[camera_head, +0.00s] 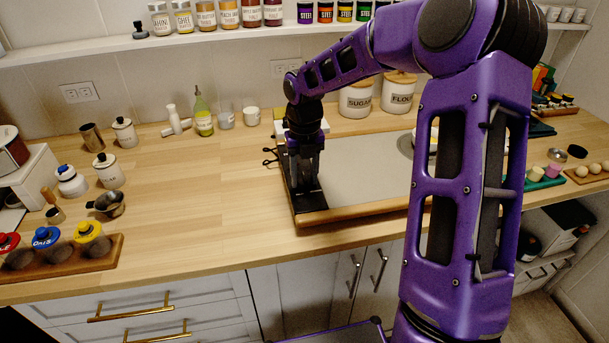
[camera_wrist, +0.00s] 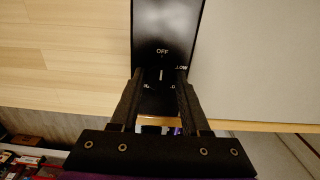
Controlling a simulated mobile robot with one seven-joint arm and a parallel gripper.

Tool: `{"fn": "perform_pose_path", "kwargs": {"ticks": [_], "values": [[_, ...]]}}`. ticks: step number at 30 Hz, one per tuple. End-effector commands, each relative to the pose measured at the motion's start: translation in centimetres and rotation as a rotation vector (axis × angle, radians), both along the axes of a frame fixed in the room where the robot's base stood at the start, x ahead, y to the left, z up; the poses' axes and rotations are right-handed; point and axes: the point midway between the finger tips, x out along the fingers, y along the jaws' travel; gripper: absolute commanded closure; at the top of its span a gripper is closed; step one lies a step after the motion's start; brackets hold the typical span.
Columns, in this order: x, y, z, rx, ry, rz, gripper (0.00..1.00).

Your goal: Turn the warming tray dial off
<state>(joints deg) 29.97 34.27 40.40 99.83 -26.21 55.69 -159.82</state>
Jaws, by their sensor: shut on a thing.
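The warming tray (camera_head: 370,165) lies on the wooden counter, with a pale grey top and a black control panel (camera_head: 308,202) at its left end. In the wrist view, the black panel (camera_wrist: 167,25) carries white markings, with OFF and LOW readable. The dark dial (camera_wrist: 161,77) is hard to tell from the panel; a short white line on it points up, about toward OFF. My gripper (camera_head: 304,186) reaches down onto the panel. In the wrist view, its two fingers (camera_wrist: 160,80) stand on either side of the dial, shut on it. The dial is hidden in the head view.
A white plate with food (camera_head: 428,140) sits on the tray's far part, partly behind my arm. Sugar (camera_head: 357,99) and flour (camera_head: 398,92) canisters stand behind. A green bottle (camera_head: 202,113) and white cups stand to the back left.

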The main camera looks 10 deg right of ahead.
Motion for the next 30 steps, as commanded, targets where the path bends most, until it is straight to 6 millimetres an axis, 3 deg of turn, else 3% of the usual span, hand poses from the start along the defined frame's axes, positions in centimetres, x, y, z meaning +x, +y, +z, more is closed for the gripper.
{"fn": "perform_pose_path", "kwargs": {"ticks": [1, 6, 17, 23, 30], "values": [[0.0, 0.0, 0.0, 0.0, -0.001, 0.002, 0.52], [0.0, 0.0, 0.0, 0.0, -0.001, 0.001, 0.23], [0.0, 0.0, 0.4, -0.001, -0.001, -0.001, 0.23], [0.1, -0.1, 3.5, -0.001, -0.005, -0.002, 0.23], [0.1, 0.0, 9.5, -0.001, -0.006, -0.002, 0.23]]}}
